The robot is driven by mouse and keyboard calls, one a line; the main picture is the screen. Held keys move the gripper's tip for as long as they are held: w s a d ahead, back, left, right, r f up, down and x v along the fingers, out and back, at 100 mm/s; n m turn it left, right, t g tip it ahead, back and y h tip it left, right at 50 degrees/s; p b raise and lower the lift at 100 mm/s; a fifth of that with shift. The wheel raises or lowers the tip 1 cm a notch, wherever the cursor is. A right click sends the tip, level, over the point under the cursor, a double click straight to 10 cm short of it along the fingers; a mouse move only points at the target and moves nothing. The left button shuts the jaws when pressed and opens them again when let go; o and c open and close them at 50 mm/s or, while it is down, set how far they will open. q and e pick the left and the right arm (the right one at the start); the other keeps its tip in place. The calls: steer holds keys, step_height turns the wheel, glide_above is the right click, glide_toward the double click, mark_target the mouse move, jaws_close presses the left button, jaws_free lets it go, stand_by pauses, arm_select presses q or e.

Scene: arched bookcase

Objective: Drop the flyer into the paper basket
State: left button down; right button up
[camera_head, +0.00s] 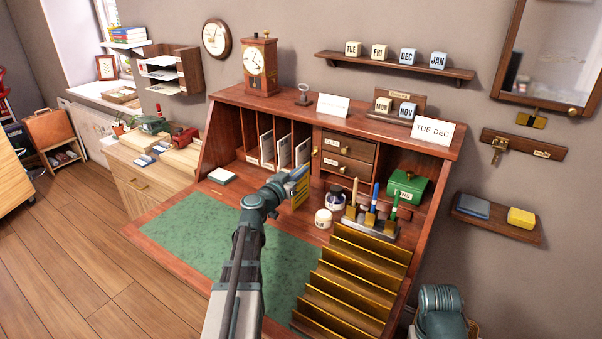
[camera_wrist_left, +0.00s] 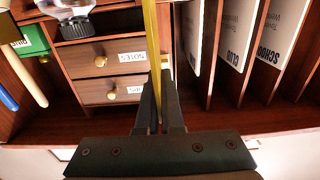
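My left gripper (camera_wrist_left: 158,100) is shut on a thin yellow sheet, which looks like the flyer (camera_wrist_left: 152,40), seen edge-on in the left wrist view. In the head view the flyer (camera_head: 299,190) shows as a yellow and blue card, held upright above the desk in front of its pigeonholes. The left gripper is mostly hidden behind my wrist there. A small tan rim (camera_head: 474,327) at the bottom right may be the paper basket; it is mostly hidden and I cannot be sure. My right gripper is not in view.
The desk holds a green mat (camera_head: 190,235), a stepped brass rack (camera_head: 355,285), two jars, a stamp holder (camera_head: 370,226) and a green box (camera_head: 407,187). Drawers (camera_head: 347,158) and upright folders stand behind the flyer. Open wooden floor (camera_head: 90,285) lies at left.

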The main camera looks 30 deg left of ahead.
arm_select(q)
steer(key=c, duration=1.1)
jaws_free()
steer(key=shift+o, duration=0.2)
